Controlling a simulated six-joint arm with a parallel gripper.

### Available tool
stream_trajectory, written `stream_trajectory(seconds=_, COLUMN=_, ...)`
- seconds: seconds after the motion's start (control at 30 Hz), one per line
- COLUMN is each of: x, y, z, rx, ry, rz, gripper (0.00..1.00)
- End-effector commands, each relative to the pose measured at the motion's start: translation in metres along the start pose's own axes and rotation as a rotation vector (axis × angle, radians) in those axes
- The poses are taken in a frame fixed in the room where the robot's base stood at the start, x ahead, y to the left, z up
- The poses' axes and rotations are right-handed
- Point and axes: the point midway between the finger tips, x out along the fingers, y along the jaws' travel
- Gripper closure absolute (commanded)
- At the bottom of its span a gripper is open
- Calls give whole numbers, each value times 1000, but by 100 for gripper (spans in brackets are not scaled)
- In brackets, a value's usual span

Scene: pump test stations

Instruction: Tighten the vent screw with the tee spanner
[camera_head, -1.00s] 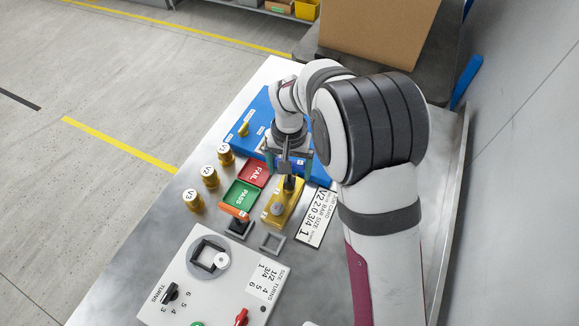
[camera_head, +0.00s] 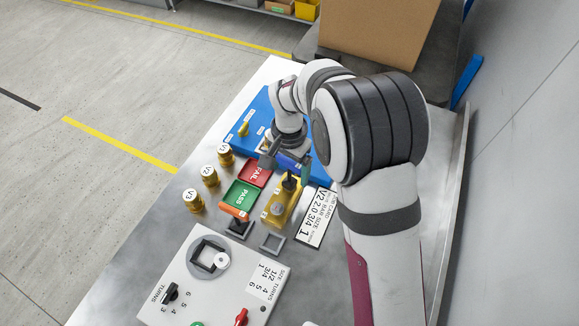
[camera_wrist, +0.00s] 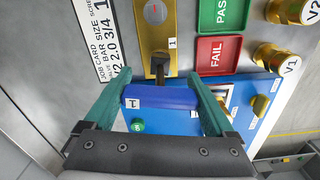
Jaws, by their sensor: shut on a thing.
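My gripper (camera_wrist: 162,90) is shut on the blue crossbar of the tee spanner (camera_wrist: 150,100), with one teal finger at each end. The bar carries a white label reading 1. Its dark shaft reaches toward a dark fitting on the yellow block (camera_wrist: 157,40). In the head view my gripper (camera_head: 287,163) is at the far end of the yellow block (camera_head: 283,203), above a dark post (camera_head: 290,183). The vent screw cannot be told apart at the shaft's tip, and whether the spanner is seated on it is unclear.
Red FAIL (camera_head: 255,173) and green PASS (camera_head: 241,195) pads and several brass valves (camera_head: 209,176) are to the left. A job card (camera_head: 316,216) lies right of the block. A grey panel (camera_head: 212,282) is nearer.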

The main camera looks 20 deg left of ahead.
Motion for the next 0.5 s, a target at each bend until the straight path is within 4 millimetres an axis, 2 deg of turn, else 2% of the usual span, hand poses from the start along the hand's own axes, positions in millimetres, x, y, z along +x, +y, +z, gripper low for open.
stream_trajectory(seconds=0.23, x=-2, y=0, z=0, rx=-19, ry=1, rz=-1, gripper=96)
stream_trajectory(seconds=0.5, x=-21, y=0, z=0, rx=-19, ry=1, rz=-2, gripper=96)
